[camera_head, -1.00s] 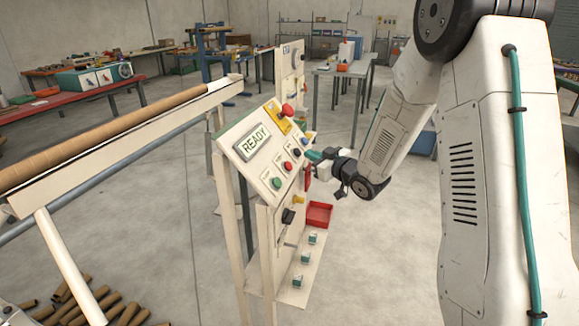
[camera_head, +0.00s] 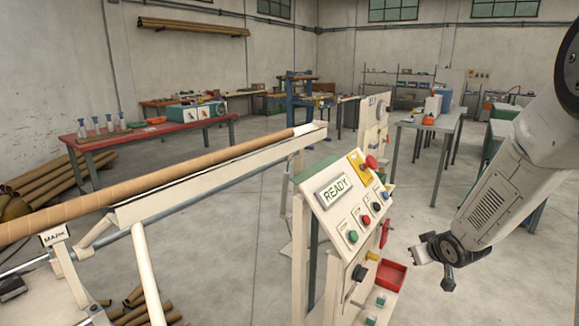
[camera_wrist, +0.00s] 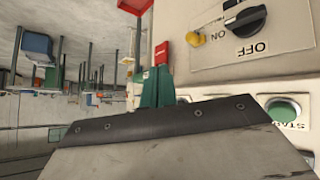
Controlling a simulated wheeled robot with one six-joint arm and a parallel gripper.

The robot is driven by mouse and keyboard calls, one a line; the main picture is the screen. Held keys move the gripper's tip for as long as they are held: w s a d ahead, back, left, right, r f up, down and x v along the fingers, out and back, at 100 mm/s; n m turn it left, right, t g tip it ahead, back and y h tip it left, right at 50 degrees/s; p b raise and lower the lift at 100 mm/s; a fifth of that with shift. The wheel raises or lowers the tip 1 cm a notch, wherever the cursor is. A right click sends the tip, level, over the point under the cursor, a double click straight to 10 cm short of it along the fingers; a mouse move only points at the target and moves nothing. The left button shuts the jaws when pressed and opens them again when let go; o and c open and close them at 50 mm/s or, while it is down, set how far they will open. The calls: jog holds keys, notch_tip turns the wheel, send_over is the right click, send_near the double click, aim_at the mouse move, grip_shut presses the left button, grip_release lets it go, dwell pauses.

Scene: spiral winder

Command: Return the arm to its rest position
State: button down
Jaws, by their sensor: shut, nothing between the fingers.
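My arm (camera_head: 490,200) reaches in from the right edge in the head view. Its dark wrist hangs in the air to the right of the control panel (camera_head: 325,222), with a gap between them. In the wrist view my gripper (camera_wrist: 156,74) shows as two teal fingers side by side, shut with nothing between them. In the head view the fingers cannot be made out. The panel display (camera_head: 335,190) reads READY. In the wrist view the panel appears upside down, with a black ON/OFF knob (camera_wrist: 245,17) and a green button (camera_wrist: 283,110).
A red tray (camera_head: 391,276) is below and left of the wrist, beside the panel stand. A long cardboard tube (camera_head: 170,181) lies on the winder at left. A table (camera_head: 430,124) stands behind.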

jog(key=s+a+r+m+g, duration=0.1)
jog(key=s+r, duration=0.5)
jog(key=s, duration=0.6)
jog(key=s+a+r+m+g, duration=0.1)
jog(key=s+a+r+g, duration=0.3)
jog(key=s, duration=0.9)
jog(key=s+a+r+m+g, duration=0.1)
jog(key=s+a+r+g, duration=0.2)
jog(key=s+r, duration=0.6)
jog(key=s+a, duration=0.2)
jog(key=s, duration=0.2)
jog(key=shift+a, duration=0.3)
